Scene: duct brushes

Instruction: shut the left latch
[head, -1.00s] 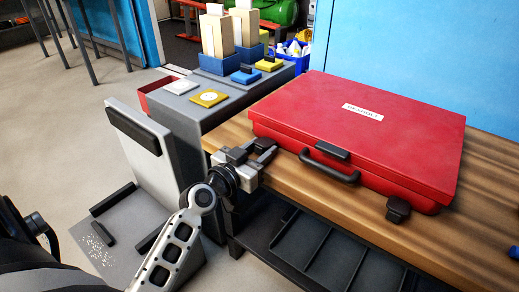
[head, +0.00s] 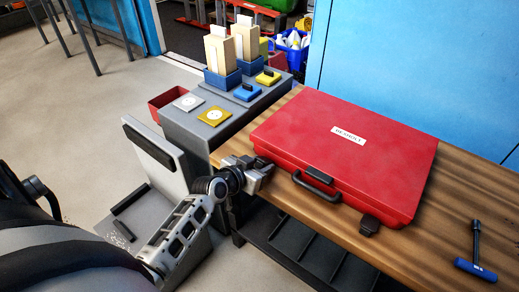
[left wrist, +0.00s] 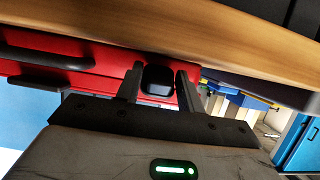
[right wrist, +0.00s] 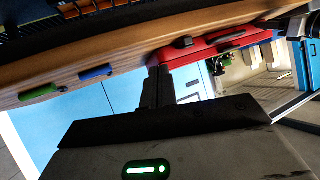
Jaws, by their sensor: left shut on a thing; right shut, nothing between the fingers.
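A closed red case (head: 350,140) with a white label lies on the wooden bench. Its black handle (head: 317,186) is at the middle of the front side. The black left latch (left wrist: 158,78) sits between the fingers of my left gripper (left wrist: 158,88), which is shut on it; in the head view (head: 262,172) this gripper is at the case's front left corner and partly hides the latch. The right latch (head: 369,225) juts from the front near the right corner. My right gripper (right wrist: 158,88) is shut and empty, apart from the case in the right wrist view.
A blue-handled tool (head: 476,262) lies on the bench (head: 440,215) at right. A grey cabinet (head: 205,130) at left carries blue and yellow blocks and plates, with a red bin (head: 168,103) beside it. A blue wall stands behind the bench.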

